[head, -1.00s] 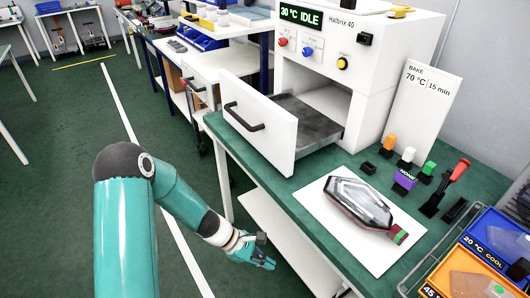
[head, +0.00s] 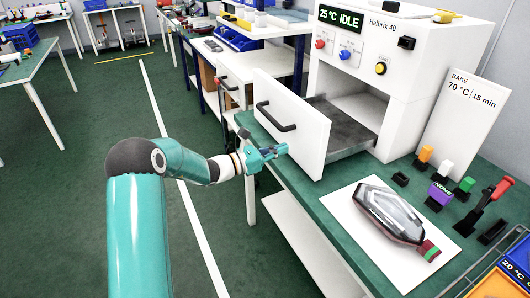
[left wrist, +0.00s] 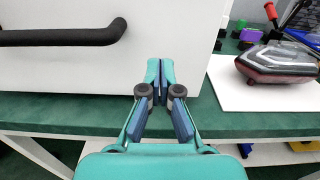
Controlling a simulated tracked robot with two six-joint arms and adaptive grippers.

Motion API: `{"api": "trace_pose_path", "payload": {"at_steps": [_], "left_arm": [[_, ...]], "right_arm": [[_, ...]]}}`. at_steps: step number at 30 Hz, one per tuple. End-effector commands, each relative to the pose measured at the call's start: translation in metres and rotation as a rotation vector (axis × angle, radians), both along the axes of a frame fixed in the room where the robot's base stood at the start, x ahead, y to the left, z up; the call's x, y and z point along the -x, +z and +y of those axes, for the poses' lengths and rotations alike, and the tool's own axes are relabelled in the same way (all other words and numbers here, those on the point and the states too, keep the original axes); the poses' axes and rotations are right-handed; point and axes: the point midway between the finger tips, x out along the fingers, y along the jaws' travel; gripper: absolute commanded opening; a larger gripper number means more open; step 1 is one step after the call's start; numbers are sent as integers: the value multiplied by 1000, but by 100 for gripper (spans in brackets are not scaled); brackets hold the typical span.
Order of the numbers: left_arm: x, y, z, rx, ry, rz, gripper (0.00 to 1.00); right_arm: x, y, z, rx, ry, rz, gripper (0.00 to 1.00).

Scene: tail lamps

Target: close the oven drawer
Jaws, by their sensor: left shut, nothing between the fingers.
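The oven (head: 400,70) is a white box on the green bench. Its drawer stands pulled out, with a white front panel (head: 305,135) and a grey metal tray (head: 345,128) behind it. A black bar handle (head: 276,118) is on the front panel; it also shows at the upper left of the left wrist view (left wrist: 60,36). My left gripper (head: 282,150) is shut and empty, in front of the panel's lower part and below the handle. In the left wrist view the fingertips (left wrist: 160,64) point at the panel's lower right part. I cannot tell whether they touch it. My right gripper is not seen.
A tail lamp (head: 395,214) lies on a white sheet (head: 360,232) right of the drawer. Small coloured blocks and a red-handled lever (head: 490,200) stand behind it. A white BAKE sign (head: 462,125) leans beside the oven. Green floor is open at left.

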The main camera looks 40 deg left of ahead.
Motion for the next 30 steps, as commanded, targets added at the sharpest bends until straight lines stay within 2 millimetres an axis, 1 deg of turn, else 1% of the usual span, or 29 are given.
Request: {"api": "trace_pose_path", "payload": {"at_steps": [1, 3, 6, 10, 15, 22, 23, 26, 30], "left_arm": [[-10, 1, -6, 0, -5, -1, 0], [-22, 1, -11, 1, -4, 0, 0], [-36, 1, -16, 0, -4, 0, 0], [-47, 0, -20, 0, -2, 0, 0], [-53, 0, -23, 0, -2, 1, 0], [-53, -1, -23, 0, -2, 1, 0], [-53, -1, -17, -1, -1, 1, 0], [-52, -1, -20, -1, 1, 1, 0], [-56, -2, -18, -1, 11, 1, 0]], "right_arm": [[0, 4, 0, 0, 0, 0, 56], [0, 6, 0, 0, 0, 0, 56], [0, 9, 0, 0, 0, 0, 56], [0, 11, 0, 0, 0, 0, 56], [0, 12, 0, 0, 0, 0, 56], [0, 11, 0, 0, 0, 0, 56], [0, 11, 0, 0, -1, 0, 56], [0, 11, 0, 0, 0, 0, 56], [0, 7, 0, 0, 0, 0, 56]]}}
